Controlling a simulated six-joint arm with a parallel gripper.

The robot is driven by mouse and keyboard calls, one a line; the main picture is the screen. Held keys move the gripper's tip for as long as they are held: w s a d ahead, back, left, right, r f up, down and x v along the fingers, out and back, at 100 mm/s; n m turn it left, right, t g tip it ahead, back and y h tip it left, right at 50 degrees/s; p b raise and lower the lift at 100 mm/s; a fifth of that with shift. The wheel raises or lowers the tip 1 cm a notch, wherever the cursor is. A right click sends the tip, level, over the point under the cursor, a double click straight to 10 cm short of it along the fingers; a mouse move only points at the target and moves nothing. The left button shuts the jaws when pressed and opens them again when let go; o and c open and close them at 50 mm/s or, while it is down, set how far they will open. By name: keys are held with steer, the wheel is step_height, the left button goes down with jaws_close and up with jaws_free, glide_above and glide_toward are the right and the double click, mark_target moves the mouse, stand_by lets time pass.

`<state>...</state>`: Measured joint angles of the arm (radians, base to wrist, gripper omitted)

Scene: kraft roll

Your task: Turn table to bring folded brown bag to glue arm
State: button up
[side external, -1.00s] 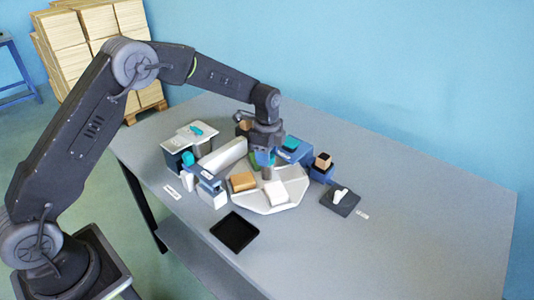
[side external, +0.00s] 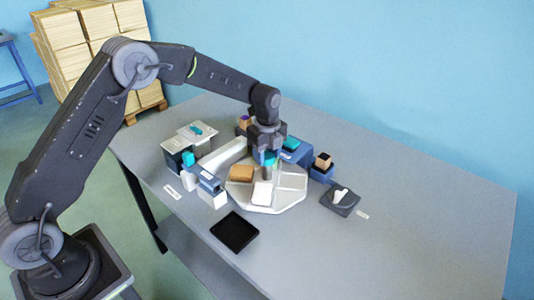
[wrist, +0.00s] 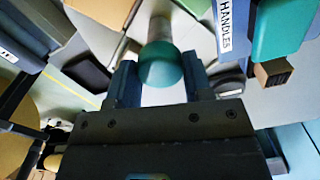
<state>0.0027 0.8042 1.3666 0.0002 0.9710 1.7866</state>
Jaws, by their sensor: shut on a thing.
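The pale many-sided turntable (side external: 292,182) stands mid-bench, with raised dividers. A folded brown bag (side external: 240,173) lies on its left part, and a folded white piece (side external: 262,193) lies at its front. My gripper (side external: 268,165) is over the turntable, pointing down. In the wrist view, my gripper (wrist: 163,85) has its two fingers on either side of a round teal knob (wrist: 160,68) on a pale post, shut on it. A long pale bar (side external: 222,152) and a blue-and-white block (side external: 210,185) stand left of the turntable; I cannot tell which part is the glue arm.
A black tray (side external: 234,232) lies in front. A dark pad (side external: 342,203) with a white item is at right. Blue boxes (side external: 297,152) stand behind, one labelled HANDLES in the wrist view. A grey unit (side external: 186,150) is at left. The bench's right side is clear.

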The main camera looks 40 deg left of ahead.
steer(key=shift+m, duration=3)
steer(key=o, duration=1.3)
steer(key=shift+r, duration=6.95)
